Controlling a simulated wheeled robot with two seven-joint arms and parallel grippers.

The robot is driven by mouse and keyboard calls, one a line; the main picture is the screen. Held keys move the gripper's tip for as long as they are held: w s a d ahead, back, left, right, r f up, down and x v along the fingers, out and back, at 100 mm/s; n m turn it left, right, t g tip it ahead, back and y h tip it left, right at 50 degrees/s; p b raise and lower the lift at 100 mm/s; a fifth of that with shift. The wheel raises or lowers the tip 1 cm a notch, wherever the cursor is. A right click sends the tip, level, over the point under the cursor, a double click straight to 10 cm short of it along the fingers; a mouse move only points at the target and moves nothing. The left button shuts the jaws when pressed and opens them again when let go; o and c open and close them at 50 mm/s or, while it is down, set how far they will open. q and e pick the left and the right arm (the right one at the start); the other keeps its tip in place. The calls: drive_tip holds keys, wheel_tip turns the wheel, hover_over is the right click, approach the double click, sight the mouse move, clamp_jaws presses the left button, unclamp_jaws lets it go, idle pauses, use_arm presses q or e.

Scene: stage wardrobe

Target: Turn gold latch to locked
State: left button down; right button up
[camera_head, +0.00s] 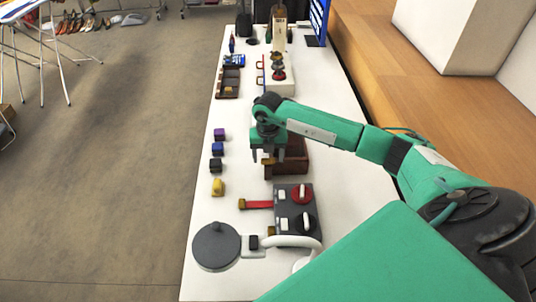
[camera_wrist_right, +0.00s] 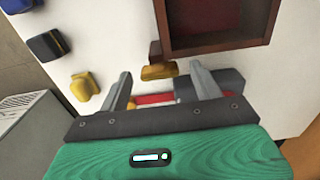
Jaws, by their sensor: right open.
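The gold latch (camera_wrist_right: 158,71) is a small brass tab on a brown mount at the near left corner of a dark brown wooden box (camera_wrist_right: 213,46). In the head view the latch (camera_head: 267,161) shows as a small gold spot beside the box (camera_head: 290,168). My right gripper (camera_wrist_right: 161,76) is open, with one finger on each side of the latch. A gap shows between the latch and each finger, and I cannot tell how far above it the fingertips are. In the head view my right gripper (camera_head: 268,157) points down at the box's left side. My left gripper is not in view.
A grey panel (camera_head: 287,234) with knobs and a red lever (camera_head: 259,204) lies nearer me. A round grey disc (camera_head: 216,246) is at the near left. Purple, blue, black and yellow blocks (camera_head: 217,187) line the left edge. White table (camera_head: 236,120) is free beyond the box.

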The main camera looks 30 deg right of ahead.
drive_tip(key=shift+f, duration=0.15)
drive_tip(key=c, duration=1)
